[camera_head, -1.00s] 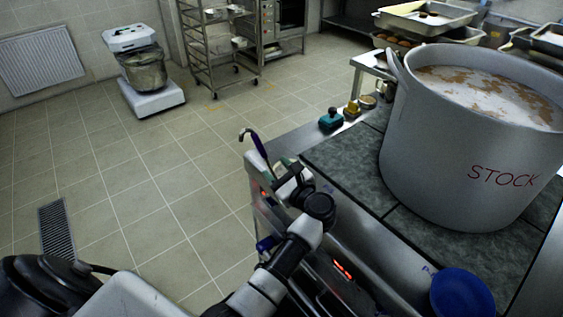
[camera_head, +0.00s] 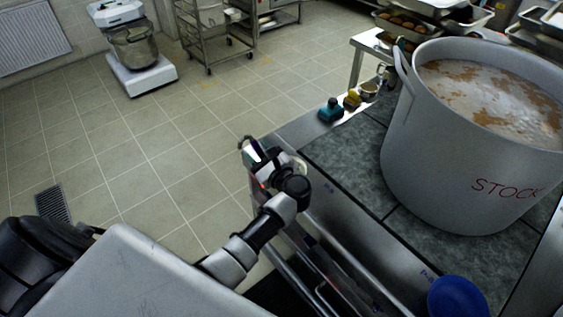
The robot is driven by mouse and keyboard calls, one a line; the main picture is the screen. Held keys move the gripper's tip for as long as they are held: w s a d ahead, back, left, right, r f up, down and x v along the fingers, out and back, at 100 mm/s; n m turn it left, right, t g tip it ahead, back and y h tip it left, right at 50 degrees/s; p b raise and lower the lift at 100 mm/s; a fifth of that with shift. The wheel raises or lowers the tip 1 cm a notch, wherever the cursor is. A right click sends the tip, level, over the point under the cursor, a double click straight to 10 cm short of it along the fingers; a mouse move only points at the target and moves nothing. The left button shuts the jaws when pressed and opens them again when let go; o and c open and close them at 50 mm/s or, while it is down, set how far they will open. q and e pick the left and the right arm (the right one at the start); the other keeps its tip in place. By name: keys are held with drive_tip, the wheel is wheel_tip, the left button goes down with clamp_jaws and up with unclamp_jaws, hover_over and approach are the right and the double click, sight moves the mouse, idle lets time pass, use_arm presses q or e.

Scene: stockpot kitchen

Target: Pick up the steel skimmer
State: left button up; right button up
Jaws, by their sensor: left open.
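My left arm reaches in from the lower left, and its gripper (camera_head: 256,152) is open at the left rear corner of the stove. I cannot make out a steel skimmer clearly. The slim dark purple handle with a hooked end that showed at this corner earlier is now mostly or wholly hidden by my gripper. I cannot tell whether the jaws are around it or beside it. My right gripper is not in view.
A large stockpot (camera_head: 455,165) full of stock stands on the dark stove top (camera_head: 345,160). A blue bowl (camera_head: 458,297) is at the front. A teal item (camera_head: 331,110) and a yellow item (camera_head: 352,99) sit at the back edge.

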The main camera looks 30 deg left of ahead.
use_arm(q)
drive_tip(key=shift+s+d+r, duration=0.1)
drive_tip(key=shift+s+d, duration=0.05)
drive_tip(key=shift+d, duration=0.05)
drive_tip(key=shift+c, duration=2.1)
drive_tip(key=shift+a, duration=0.15)
clamp_jaws()
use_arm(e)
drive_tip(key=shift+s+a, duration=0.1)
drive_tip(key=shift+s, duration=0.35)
